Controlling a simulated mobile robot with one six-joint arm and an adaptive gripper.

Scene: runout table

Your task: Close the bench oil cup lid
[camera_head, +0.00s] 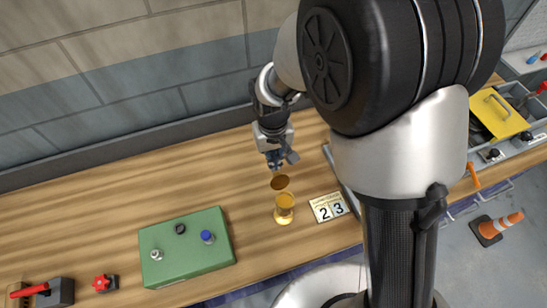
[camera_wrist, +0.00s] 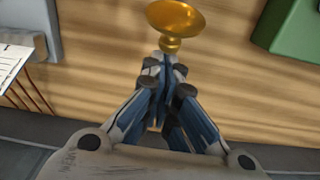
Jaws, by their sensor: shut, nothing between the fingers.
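The bench oil cup (camera_head: 284,207) is a small yellow, glossy cup standing on the wooden bench. Its lid (camera_head: 280,182) shows as a brown disc on the cup's far side, standing open, apart from the cup's mouth. My gripper (camera_head: 274,163) is just beyond the lid, pointing down, shut and empty. In the wrist view a gold round piece (camera_wrist: 176,18) with a small knob lies just past my shut fingertips (camera_wrist: 167,62). I cannot tell if they touch it. The rest of the cup is cut off or hidden there.
A green box (camera_head: 187,247) with several knobs stands left of the cup. A date card (camera_head: 329,207) reading 23 is close on the right. The grey wall (camera_head: 150,95) runs behind. Bench left of my gripper is clear.

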